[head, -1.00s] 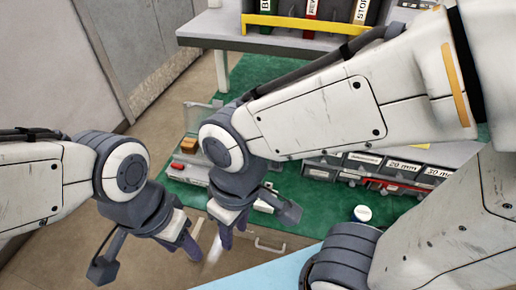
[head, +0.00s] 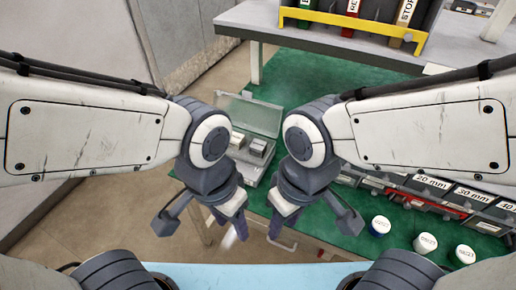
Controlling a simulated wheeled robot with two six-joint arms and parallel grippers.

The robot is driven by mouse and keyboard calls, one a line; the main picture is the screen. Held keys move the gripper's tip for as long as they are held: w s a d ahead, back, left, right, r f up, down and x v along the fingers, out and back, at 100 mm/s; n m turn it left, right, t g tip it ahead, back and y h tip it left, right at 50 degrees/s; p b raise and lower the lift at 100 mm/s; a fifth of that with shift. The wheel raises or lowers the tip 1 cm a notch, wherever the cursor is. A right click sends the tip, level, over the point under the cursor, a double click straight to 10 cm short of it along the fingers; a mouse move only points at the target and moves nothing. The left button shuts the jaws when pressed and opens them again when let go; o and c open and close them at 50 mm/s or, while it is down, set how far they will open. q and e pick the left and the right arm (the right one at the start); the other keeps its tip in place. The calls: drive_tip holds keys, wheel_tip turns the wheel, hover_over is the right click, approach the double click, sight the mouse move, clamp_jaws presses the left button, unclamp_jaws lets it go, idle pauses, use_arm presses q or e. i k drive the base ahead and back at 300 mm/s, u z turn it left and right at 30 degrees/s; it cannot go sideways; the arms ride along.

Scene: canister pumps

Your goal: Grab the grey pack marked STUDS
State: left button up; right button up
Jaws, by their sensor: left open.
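A grey pack (head: 258,147) stands in an open case (head: 266,172) with a raised clear lid, on the green surface between my two wrists. A second pale pack (head: 237,140) stands left of it, partly hidden by my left wrist. No lettering can be read on either pack, so I cannot tell which is marked STUDS. My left gripper (head: 231,222) is open and empty, pointing down in front of the case, apart from the packs. My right gripper (head: 284,222) also points down there, to the right, holding nothing visible; its finger gap is unclear.
Several round white-lidded containers (head: 380,226) stand at the right front. Grey labelled bins (head: 433,184) are behind them. A shelf with a yellow rail (head: 350,27) and upright boxes stands at the back. Green surface (head: 330,90) is clear behind the case.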

sight(257, 147)
drive_tip(key=k, duration=1.25)
drive_tip(key=u, duration=0.7)
drive_tip(key=i, duration=0.7)
drive_tip(key=u, duration=0.6)
drive_tip(key=i, duration=0.75)
drive_tip(key=z, duration=0.8)
drive_tip(key=i, duration=0.85)
drive_tip(key=z, duration=0.8)
